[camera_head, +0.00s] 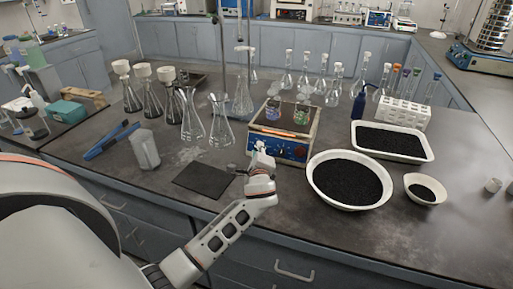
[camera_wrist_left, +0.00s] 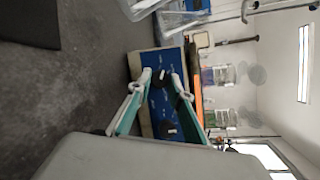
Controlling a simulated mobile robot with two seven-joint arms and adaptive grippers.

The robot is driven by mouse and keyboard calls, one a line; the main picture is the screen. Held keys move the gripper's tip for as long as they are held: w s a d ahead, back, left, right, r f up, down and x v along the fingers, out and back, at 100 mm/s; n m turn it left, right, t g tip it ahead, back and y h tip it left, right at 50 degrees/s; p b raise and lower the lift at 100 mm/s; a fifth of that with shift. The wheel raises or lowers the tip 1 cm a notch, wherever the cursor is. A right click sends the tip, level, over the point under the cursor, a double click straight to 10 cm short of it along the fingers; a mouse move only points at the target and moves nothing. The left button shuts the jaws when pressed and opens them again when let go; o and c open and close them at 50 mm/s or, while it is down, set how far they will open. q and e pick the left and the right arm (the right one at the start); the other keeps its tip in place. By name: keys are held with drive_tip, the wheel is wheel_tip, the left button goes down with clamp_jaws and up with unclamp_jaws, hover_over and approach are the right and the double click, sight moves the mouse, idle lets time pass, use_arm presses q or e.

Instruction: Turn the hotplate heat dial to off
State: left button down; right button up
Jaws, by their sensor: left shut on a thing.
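The hotplate (camera_head: 296,143) stands in the middle of the bench, with a blue front panel facing me and a light top plate. Its blue panel also fills the centre of the left wrist view (camera_wrist_left: 158,104), turned on its side, with a dark dial (camera_wrist_left: 167,129) on it. My left gripper (camera_head: 259,148) is at the left part of the panel, and its two fingers (camera_wrist_left: 161,78) reach the panel in the wrist view. They are shut on a dial, which they largely hide. I cannot read the dial's setting. My right gripper is not in view.
Two small beakers with coloured contents (camera_head: 272,112) stand on the hotplate. A large white bowl of black grains (camera_head: 318,193) is close on the right. Erlenmeyer flasks (camera_head: 221,130) stand to the left, and a dark flat pad (camera_head: 204,180) lies left of my gripper.

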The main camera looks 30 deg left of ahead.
use_arm(q)
drive_tip(key=shift+n+g+p, duration=0.5)
drive_tip(key=shift+n+p, duration=0.3)
drive_tip(key=shift+n, duration=0.6)
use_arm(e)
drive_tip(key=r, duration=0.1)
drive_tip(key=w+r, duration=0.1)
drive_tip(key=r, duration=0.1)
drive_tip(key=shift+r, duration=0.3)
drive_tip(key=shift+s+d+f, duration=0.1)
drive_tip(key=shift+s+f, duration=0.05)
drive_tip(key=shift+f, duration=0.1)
use_arm(q)
drive_tip(key=c, duration=1.8)
unclamp_jaws()
drive_tip(key=shift+c, duration=0.2)
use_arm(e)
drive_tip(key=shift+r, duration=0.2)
use_arm(q)
drive_tip(key=v, duration=1.2)
drive_tip(key=shift+w+r, duration=0.1)
drive_tip(key=shift+r, duration=0.1)
